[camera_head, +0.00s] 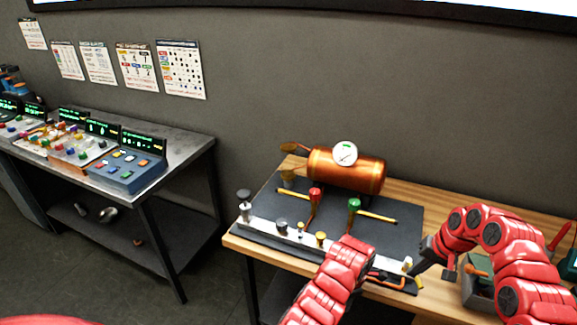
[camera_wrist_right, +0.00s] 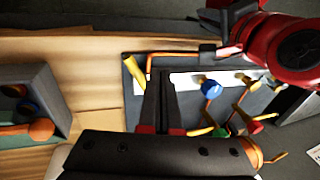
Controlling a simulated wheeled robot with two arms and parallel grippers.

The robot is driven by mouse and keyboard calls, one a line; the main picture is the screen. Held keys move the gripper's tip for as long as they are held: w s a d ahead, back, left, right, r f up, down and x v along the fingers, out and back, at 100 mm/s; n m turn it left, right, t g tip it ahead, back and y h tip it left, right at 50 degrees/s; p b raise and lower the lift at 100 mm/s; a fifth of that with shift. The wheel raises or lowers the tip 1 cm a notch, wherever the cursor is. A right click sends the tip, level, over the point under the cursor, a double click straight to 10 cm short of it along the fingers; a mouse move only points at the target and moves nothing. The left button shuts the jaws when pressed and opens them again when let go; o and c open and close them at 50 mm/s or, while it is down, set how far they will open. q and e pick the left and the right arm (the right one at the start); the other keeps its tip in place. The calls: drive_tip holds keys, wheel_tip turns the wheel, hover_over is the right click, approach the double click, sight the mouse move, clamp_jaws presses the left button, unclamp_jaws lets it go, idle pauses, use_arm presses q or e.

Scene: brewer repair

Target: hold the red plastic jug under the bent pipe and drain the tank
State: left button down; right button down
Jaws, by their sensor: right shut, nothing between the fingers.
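The copper tank (camera_head: 362,174) with a white gauge (camera_head: 345,153) lies at the back of the dark mat. A bent copper pipe (camera_head: 385,281) shows by the mat's front edge, and also in the right wrist view (camera_wrist_right: 172,56). My left arm reaches over the front of the mat. My left gripper (camera_wrist_right: 212,48) is close to this pipe, and its jaws are not clear. My right gripper (camera_head: 428,260) is shut and empty, right of the mat's front corner. Its fingers (camera_wrist_right: 160,78) point toward the mat in the wrist view. I cannot make out a red jug.
A metal strip with knobs (camera_head: 275,230) and valves with red (camera_head: 315,193) and green (camera_head: 354,204) caps occupy the mat. A grey bin (camera_head: 478,290) holding tools stands at the right. Bare wood lies beside the mat. A separate bench (camera_head: 185,145) with control panels stands left.

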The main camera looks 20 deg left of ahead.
sight(418, 280)
drive_tip(key=shift+f, duration=1.9)
drive_tip(key=shift+w+d, duration=0.1)
drive_tip(key=shift+d, duration=0.5)
drive_tip(key=shift+w+d, duration=0.2)
drive_tip(key=shift+d, duration=0.35)
